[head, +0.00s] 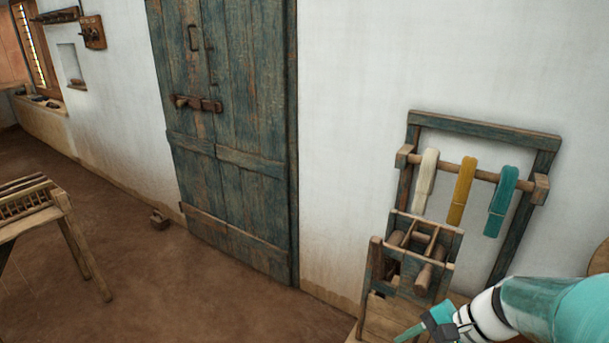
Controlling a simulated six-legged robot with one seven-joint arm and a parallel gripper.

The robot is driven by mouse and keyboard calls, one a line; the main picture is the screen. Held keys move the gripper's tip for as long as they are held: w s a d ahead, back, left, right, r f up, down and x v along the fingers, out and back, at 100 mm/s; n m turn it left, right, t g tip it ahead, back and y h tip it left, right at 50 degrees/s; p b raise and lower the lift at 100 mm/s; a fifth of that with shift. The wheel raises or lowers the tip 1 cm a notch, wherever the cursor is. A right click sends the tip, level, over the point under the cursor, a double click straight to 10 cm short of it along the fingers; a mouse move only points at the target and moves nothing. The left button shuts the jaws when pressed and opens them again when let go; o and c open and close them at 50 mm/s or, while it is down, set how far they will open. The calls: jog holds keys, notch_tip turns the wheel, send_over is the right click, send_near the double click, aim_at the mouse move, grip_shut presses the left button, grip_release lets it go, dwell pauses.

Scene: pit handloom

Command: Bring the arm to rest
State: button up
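My gripper (408,334) is at the lower right of the head view, at the end of my teal and white arm. Its teal finger reaches down and left, just in front of the wooden winding frame (452,246). Only a small part of the fingers shows at the picture's bottom edge, so I cannot tell whether they are open or shut. I see nothing held in the part that shows. I cannot tell whether the gripper touches the frame's base.
A rack (484,123) with cream, yellow and teal yarn hanks stands against the white wall. A closed blue-green door (240,120) is left of it. A wooden bench (68,204) stands at the left. A small block (159,219) lies near the wall. The middle floor is clear.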

jog(key=s+a+r+n+t+h, duration=0.3)
jog(key=s+a+r+n+h, duration=0.2)
jog(key=r+n, duration=0.6)
jog(key=shift+a+t+h, duration=0.4)
jog(key=shift+a+h, duration=0.05)
jog(key=shift+h, duration=0.75)
jog(key=shift+c, duration=0.4)
jog(key=shift+s, duration=0.1)
jog(key=shift+c, duration=1)
jog(key=shift+d, duration=0.15)
